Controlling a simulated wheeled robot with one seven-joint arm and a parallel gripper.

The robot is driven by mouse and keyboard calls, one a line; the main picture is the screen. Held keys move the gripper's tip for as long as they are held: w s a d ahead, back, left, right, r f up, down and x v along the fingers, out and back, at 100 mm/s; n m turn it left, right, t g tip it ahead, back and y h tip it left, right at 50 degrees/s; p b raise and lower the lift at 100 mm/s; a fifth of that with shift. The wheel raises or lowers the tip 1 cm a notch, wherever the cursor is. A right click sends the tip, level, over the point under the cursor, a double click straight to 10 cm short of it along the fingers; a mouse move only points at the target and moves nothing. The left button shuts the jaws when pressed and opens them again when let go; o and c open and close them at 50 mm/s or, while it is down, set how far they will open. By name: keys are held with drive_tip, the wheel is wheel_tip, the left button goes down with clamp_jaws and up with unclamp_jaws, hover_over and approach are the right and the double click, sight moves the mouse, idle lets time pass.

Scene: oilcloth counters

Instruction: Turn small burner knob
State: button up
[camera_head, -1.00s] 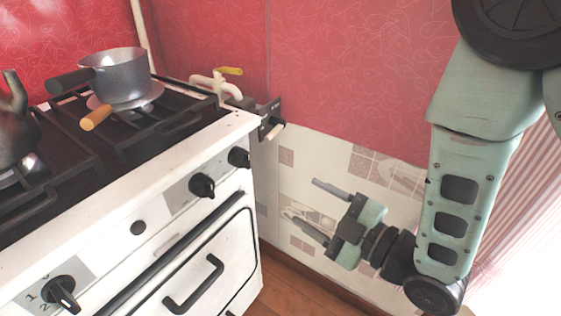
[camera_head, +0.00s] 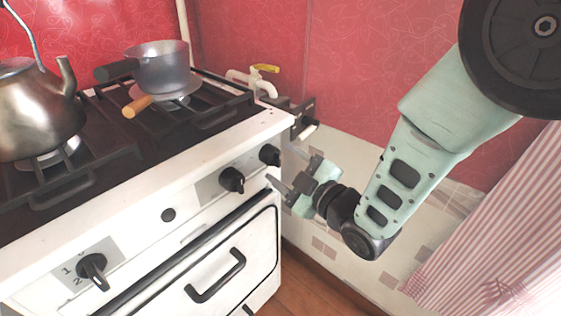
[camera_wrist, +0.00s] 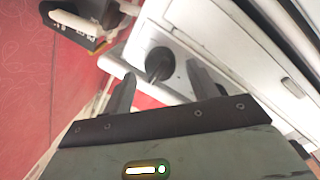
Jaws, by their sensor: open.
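The white stove's front panel (camera_head: 140,240) carries black knobs. The rightmost knob (camera_head: 270,154) is by the right corner, with a second knob (camera_head: 232,179) left of it and a third knob (camera_head: 93,270) at far left, by printed numbers. My gripper (camera_head: 292,170) is open and empty, just right of and in front of the rightmost knob. In the wrist view a black knob (camera_wrist: 160,64) shows between the open fingers of my gripper (camera_wrist: 161,72), apparently the rightmost one. I cannot tell whether the fingers touch it. No visible label tells which burner it serves.
A saucepan (camera_head: 163,68) and a kettle (camera_head: 38,112) stand on the stove top. A small round button (camera_head: 168,215) and the oven handle (camera_head: 217,277) are on the front. A yellow-handled pipe valve (camera_head: 265,69) and black bracket (camera_head: 304,118) are by the wall.

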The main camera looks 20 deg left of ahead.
drive_tip(key=shift+x, duration=0.9)
drive_tip(key=shift+c, duration=0.3)
drive_tip(key=c, duration=0.9)
drive_tip(key=shift+c, duration=0.2)
